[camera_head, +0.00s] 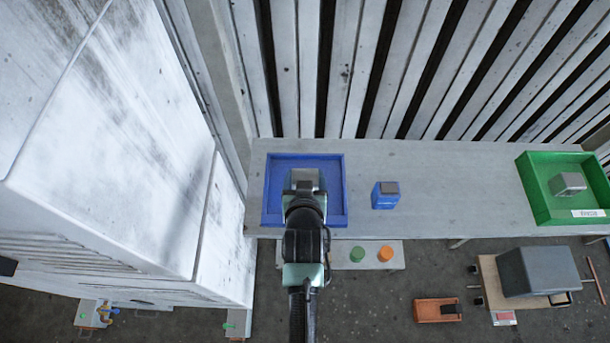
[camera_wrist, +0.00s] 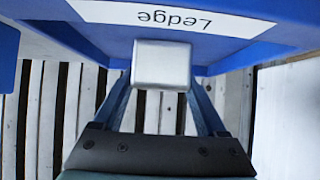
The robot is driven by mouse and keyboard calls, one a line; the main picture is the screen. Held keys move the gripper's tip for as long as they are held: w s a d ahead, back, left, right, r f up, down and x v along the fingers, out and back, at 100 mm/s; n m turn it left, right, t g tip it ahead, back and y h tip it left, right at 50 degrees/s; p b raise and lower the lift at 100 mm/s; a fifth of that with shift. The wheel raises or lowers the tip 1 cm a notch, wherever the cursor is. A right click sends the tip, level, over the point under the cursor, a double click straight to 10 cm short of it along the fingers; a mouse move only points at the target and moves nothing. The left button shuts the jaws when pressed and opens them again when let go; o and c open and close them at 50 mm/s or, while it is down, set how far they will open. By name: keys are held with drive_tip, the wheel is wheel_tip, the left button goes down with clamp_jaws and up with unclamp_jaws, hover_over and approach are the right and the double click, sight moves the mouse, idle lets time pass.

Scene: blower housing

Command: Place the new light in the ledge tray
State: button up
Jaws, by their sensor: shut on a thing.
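The blue ledge tray (camera_head: 335,215) lies at the left end of the long grey shelf, and its white "Ledge" label (camera_wrist: 172,18) shows upside down in the wrist view. My gripper (camera_wrist: 162,84) is shut on a small pale grey block, apparently the new light (camera_wrist: 162,60), with one finger at each side. In the head view the light (camera_head: 306,178) is over the inside of the tray, partly hidden by my wrist. In the wrist view it overlaps the tray's labelled wall. I cannot tell whether it touches the tray.
A green tray (camera_head: 537,190) with a grey block (camera_head: 567,184) is at the right end. A large white cabinet (camera_head: 120,130) is close on the left.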

drive_tip(key=o, duration=1.5)
drive_tip(key=shift+f, duration=0.1)
drive_tip(key=shift+r, duration=0.25)
drive_tip(key=shift+s, duration=0.3)
drive_tip(key=v, duration=1.1)
drive_tip(key=shift+s+r+b, duration=0.15)
drive_tip(key=shift+r+b, duration=0.05)
drive_tip(key=shift+b, duration=0.15)
